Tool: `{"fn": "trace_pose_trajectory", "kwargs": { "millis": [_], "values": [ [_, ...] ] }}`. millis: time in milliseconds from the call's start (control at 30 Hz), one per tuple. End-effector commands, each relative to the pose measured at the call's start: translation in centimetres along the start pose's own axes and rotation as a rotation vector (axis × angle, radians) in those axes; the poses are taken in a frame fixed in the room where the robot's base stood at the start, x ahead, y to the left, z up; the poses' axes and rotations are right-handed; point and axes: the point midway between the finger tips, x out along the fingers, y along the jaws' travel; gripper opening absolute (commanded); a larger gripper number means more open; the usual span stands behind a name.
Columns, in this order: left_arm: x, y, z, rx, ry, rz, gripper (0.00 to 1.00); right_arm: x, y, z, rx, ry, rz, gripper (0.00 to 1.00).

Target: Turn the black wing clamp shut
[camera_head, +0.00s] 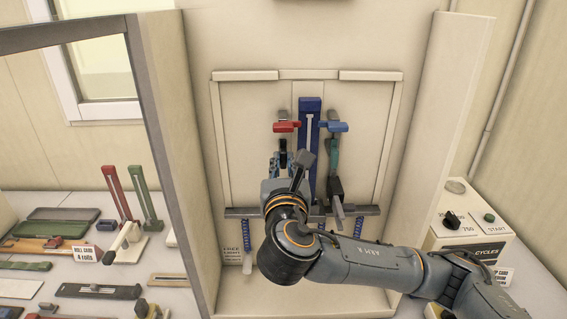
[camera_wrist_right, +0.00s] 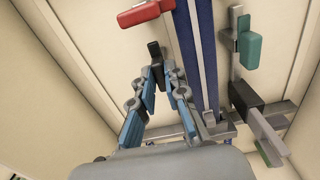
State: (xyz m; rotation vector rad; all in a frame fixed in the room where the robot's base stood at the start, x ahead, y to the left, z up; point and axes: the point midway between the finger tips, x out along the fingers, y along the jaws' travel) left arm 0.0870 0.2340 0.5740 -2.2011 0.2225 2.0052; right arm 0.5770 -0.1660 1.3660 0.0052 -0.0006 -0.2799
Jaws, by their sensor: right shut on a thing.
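My right gripper (camera_head: 281,163) reaches the upright fixture from the front; in the right wrist view its blue-padded fingers (camera_wrist_right: 161,72) point up at the left side of the fixture. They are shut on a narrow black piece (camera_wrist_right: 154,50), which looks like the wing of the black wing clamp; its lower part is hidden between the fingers. In the head view the black piece (camera_head: 283,144) shows just above the fingertips, below a red block. A second dark clamp body (camera_head: 335,186) with a grey lever stands on the right side. My left gripper is not in view.
The red block (camera_head: 286,126) and a blue block (camera_head: 332,127) flank a tall blue rail (camera_head: 309,150). A grey crossbar (camera_head: 362,210) runs below. Cabinet side walls close in left and right. A control box (camera_head: 466,220) stands right; tools lie on the left table.

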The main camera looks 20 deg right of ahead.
Motion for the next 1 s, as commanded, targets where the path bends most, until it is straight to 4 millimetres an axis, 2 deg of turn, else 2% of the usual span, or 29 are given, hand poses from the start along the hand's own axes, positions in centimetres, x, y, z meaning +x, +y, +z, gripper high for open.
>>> {"fn": "trace_pose_trajectory", "kwargs": {
  "millis": [367, 1000],
  "values": [
    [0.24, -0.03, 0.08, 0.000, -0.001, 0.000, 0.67, -0.01, -0.03, -0.13, 0.165, 0.002, 0.000, 0.00],
    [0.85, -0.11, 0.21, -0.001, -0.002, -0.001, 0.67, 0.00, -0.25, -0.20, 0.764, 0.002, -0.001, 0.00]
  ]
}}
